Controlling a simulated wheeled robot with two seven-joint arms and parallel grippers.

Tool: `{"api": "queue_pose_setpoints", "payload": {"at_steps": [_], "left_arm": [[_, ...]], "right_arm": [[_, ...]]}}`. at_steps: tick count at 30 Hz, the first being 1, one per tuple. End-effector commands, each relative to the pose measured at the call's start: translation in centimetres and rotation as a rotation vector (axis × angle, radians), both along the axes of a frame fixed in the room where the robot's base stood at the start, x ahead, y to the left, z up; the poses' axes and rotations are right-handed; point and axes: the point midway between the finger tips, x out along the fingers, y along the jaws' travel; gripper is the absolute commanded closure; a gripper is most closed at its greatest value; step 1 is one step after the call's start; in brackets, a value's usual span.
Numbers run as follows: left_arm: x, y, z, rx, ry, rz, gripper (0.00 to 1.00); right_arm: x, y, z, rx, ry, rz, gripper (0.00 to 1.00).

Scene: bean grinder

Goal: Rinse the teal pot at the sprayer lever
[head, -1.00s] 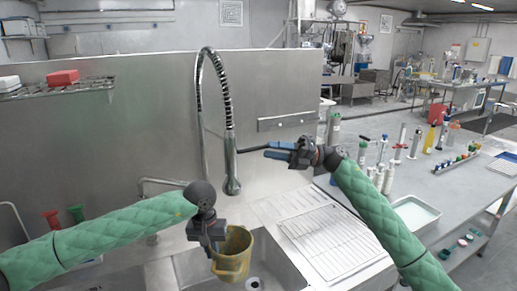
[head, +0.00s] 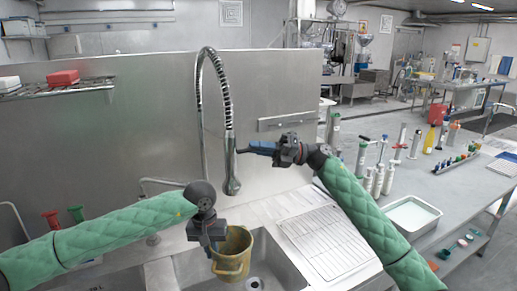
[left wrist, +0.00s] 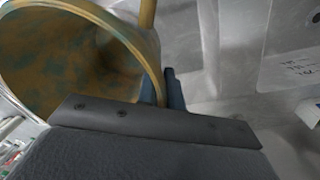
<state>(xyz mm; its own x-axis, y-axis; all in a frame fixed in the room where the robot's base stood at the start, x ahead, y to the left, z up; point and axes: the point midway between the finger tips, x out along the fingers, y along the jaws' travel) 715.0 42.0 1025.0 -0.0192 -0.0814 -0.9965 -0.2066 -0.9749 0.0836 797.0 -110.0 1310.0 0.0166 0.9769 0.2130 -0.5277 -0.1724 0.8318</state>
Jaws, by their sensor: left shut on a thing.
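The pot (head: 233,262) looks ochre-brown outside and hangs over the sink in the head view. The left wrist view shows the pot (left wrist: 75,50) with teal patches on its inner wall. My left gripper (head: 216,250) is shut on the pot at its left rim. The sprayer (head: 232,186) hangs from a coiled hose, above and slightly behind the pot. Its dark lever (head: 241,150) sticks out to the right. My right gripper (head: 260,147) has its blue fingers at the lever, covering most of it; whether they are closed on it is unclear.
The sink (head: 285,272) lies under the pot, with a drain (head: 254,284) beside it. A ribbed drainboard (head: 325,240) is to the right. A metal backsplash (head: 130,135) stands behind the sprayer. Bottles and a white tray (head: 411,214) are on the right-hand counter.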

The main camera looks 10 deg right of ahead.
Motion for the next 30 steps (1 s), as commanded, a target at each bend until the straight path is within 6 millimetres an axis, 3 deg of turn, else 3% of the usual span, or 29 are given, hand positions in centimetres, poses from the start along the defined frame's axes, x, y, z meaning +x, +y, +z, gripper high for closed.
{"api": "queue_pose_setpoints", "payload": {"at_steps": [23,24,27,30], "left_arm": [[0.0,0.0,0.1,-0.001,-0.001,0.000,1.00],[0.0,0.0,0.1,-0.001,-0.001,0.000,1.00],[0.0,0.0,0.0,-0.001,-0.001,0.000,1.00],[0.0,0.0,0.1,-0.001,-0.001,0.000,1.00]], "right_arm": [[0.0,0.1,-1.2,0.141,0.047,-0.001,1.00],[0.0,0.1,-1.2,0.141,0.047,-0.001,0.85],[0.0,0.1,-1.2,0.141,0.047,-0.001,0.67],[0.0,0.1,-1.1,0.141,0.047,-0.001,0.67]]}}
